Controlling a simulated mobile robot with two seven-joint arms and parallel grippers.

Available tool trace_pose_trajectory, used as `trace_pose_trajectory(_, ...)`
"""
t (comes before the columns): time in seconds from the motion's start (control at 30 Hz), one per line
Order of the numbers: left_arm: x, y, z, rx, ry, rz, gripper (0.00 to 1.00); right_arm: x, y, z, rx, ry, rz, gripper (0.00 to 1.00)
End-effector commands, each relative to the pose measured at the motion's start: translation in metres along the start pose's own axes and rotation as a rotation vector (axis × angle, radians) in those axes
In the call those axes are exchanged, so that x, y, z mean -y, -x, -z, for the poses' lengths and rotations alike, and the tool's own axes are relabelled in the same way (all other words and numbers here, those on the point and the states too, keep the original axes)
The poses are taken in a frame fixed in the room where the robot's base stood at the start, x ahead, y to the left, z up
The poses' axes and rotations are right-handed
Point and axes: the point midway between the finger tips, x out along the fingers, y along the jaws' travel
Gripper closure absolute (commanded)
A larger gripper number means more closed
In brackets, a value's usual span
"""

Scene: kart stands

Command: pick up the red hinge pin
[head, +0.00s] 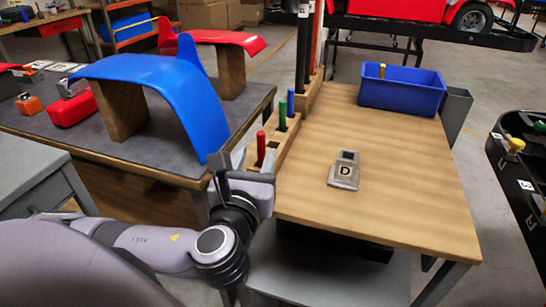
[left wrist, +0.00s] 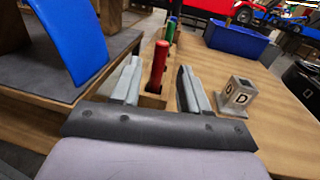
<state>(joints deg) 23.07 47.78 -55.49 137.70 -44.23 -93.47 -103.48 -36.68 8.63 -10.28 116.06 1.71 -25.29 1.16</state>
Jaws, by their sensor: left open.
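The red hinge pin (head: 261,148) stands upright in the front place of a wooden rack (head: 286,136) at the left edge of the wooden table. It also shows in the left wrist view (left wrist: 158,66). My left gripper (head: 238,160) is in front of the rack. In the left wrist view its two open fingers (left wrist: 158,84) stand on either side of the red pin, with gaps to it. The pin's lower end is hidden in the rack. My right gripper is not in view.
Green (head: 282,115) and blue (head: 290,102) pins stand behind the red one. A metal block marked D (head: 343,176) and a blue bin (head: 402,92) are on the table. A blue curved panel (head: 160,80) stands on the left bench. The table's front right is clear.

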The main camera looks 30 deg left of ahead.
Motion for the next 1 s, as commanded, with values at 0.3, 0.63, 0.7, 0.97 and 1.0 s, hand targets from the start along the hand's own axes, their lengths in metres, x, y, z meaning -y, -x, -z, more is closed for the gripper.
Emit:
trace_pose_trajectory(0.3,0.000,-0.045,-0.002,0.001,0.001,-0.002,0.55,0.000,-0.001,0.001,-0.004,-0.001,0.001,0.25)
trace_pose_trajectory(0.63,0.000,-0.058,-0.001,-0.003,0.003,0.003,0.55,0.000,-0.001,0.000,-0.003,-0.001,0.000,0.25)
trace_pose_trajectory(0.7,0.000,-0.058,-0.001,-0.003,0.003,0.003,0.65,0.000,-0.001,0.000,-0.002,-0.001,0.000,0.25)
trace_pose_trajectory(0.97,0.000,-0.057,-0.001,-0.002,0.003,0.003,1.00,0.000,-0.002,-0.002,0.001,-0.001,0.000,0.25)
trace_pose_trajectory(1.0,0.000,-0.057,-0.001,-0.002,0.003,0.003,1.00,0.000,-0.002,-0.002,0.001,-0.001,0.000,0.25)
